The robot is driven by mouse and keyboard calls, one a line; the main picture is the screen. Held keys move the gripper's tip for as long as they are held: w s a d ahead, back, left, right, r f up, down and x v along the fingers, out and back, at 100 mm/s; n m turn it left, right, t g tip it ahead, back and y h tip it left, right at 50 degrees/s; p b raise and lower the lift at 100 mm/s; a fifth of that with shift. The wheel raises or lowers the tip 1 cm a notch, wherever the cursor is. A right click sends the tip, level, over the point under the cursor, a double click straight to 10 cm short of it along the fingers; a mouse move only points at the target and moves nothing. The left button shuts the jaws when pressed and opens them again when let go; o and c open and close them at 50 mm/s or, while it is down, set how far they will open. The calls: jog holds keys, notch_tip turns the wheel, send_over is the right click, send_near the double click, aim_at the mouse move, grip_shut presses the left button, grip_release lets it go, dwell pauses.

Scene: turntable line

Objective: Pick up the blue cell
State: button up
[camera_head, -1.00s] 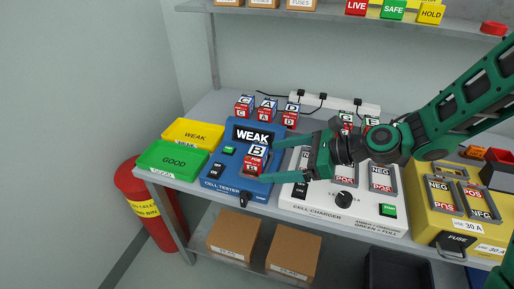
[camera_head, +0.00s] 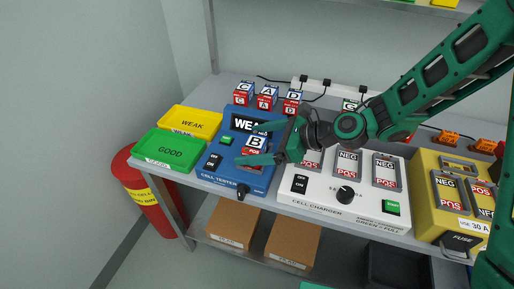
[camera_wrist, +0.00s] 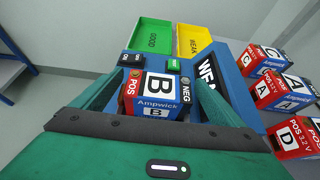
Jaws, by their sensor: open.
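The blue-and-red cell marked B (camera_head: 255,146) sits on the blue cell tester (camera_head: 212,176), whose display reads WEAK. In the wrist view the cell (camera_wrist: 156,95) lies between the two fingers, with its POS end to the left and its NEG end to the right. My gripper (camera_head: 256,145) is open, with one finger on either side of the cell. In the wrist view the fingers look apart from the cell, though contact is hard to judge. Other blue-and-red cells, C (camera_head: 244,93), A (camera_head: 268,97) and D (camera_head: 292,101), stand behind the tester.
A green GOOD tray (camera_head: 146,152) and a yellow WEAK tray (camera_head: 168,128) lie left of the tester. The white cell charger (camera_head: 325,205) is close on the right, under my arm. A yellow fuse box (camera_head: 428,215) stands farther right.

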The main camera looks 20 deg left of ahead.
jog(key=shift+x, duration=1.75)
jog(key=shift+r, duration=0.1)
jog(key=c, duration=1.7)
jog(key=shift+r, duration=0.15)
